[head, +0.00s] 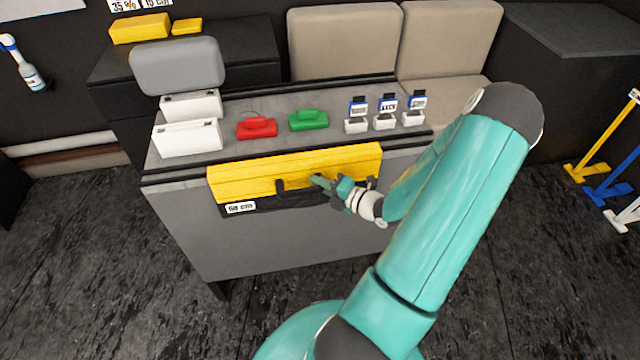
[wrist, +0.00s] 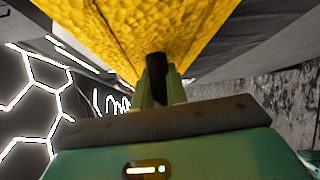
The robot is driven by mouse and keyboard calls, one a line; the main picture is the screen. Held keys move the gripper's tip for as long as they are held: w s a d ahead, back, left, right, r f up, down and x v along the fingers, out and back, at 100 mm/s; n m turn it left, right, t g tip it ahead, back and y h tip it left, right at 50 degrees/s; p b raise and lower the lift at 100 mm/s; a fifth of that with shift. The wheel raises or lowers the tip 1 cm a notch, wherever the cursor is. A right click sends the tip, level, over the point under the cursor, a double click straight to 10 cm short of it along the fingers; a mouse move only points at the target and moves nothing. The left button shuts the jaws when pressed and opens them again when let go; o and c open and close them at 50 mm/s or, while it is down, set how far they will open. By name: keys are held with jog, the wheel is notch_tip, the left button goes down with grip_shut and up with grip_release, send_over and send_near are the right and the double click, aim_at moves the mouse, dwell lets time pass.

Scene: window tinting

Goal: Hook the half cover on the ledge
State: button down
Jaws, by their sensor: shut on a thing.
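The half cover (head: 250,178) is a long yellow panel with a dark lower strip and a white label at its lower left. My gripper (head: 318,181) is shut on the cover's black handle. In the wrist view, the green fingertips (wrist: 160,92) close on the black handle (wrist: 157,70), with the rough yellow cover (wrist: 125,30) above. I cannot tell whether the cover's top edge touches the ledge or hangs on it.
The bench top holds white boxes (head: 187,138), a red block (head: 257,128), a green block (head: 309,121) and small bottles (head: 385,115). Beige seats (head: 343,45) stand behind. Coloured stands (head: 610,165) are at the right. The floor in front is clear.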

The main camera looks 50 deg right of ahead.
jog(key=shift+r, duration=1.35)
jog(key=shift+s, duration=0.1)
jog(key=s+a, duration=0.4)
jog(key=s, duration=0.2)
jog(key=shift+s+a, duration=0.2)
jog(key=shift+a, duration=0.05)
dwell(0.4)
jog(key=shift+a, duration=0.1)
dwell(1.8)
